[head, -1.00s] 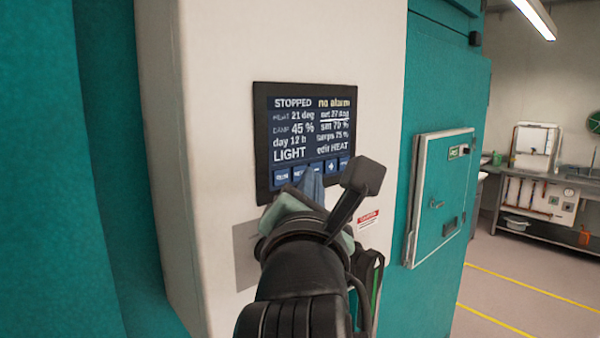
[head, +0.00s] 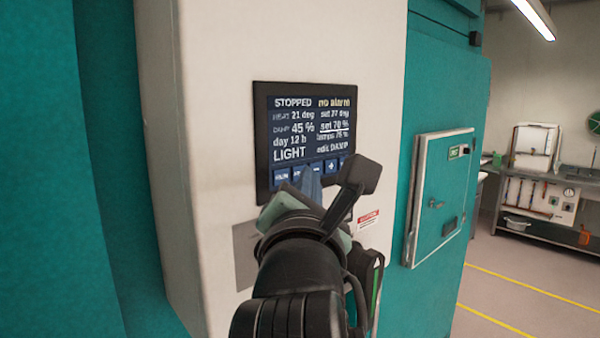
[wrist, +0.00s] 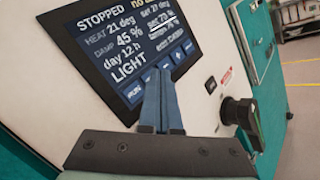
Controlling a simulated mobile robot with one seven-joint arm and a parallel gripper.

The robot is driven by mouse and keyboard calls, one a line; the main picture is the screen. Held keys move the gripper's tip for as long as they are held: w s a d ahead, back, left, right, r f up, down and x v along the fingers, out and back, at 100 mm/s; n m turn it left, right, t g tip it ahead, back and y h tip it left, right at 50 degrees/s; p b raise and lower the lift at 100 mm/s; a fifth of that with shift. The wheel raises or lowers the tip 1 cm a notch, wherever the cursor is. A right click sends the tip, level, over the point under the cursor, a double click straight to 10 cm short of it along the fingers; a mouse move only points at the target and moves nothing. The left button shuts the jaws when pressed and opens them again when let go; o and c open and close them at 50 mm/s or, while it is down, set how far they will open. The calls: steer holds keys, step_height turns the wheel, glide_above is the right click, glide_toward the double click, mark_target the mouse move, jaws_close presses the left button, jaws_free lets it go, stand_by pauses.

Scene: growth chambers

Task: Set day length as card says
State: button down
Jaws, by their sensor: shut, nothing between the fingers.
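The control screen (head: 305,135) is set in the white panel and also shows in the wrist view (wrist: 125,45). It reads STOPPED, no alarm, 21 deg, 45 %, day 12 h, LIGHT, with set 27 deg, set 70 % underlined, lamps 75 % and edit DAMP. A row of blue buttons (head: 282,175) runs along its bottom. My gripper (head: 311,180) is shut and empty, with its blue fingertips (wrist: 160,85) over the lower middle of the screen at the button row. They hide part of that row, and I cannot tell whether they touch it. No card is in view.
A black rotary switch (wrist: 240,115) with a warning label (head: 368,219) sits right of and below the screen. A teal door box (head: 440,195) stands further right. A bench (head: 540,225) is at the back right, past open floor with yellow lines.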

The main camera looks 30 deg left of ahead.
steer(key=shift+s+d, duration=0.25)
steer(key=shift+d, duration=0.35)
steer(key=shift+s+d+b, duration=0.15)
steer(key=shift+s+d, duration=0.15)
steer(key=shift+d, duration=0.5)
steer(key=shift+s+d+b, duration=0.2)
steer(key=shift+s+d, duration=0.05)
steer(key=shift+d, duration=0.5)
steer(key=shift+s+d+b, duration=0.15)
steer(key=shift+s+d, duration=0.15)
steer(key=shift+d, duration=0.5)
stand_by(0.6)
steer(key=d+m+y, duration=0.1)
steer(key=m, duration=0.3)
steer(key=s+d+m+t+y, duration=0.1)
steer(key=m, duration=0.4)
steer(key=d+m+t+y+b, duration=0.1)
steer(key=m, duration=0.3)
steer(key=shift+s+d, duration=0.15)
steer(key=shift+d, duration=0.15)
steer(key=shift+a, duration=0.1)
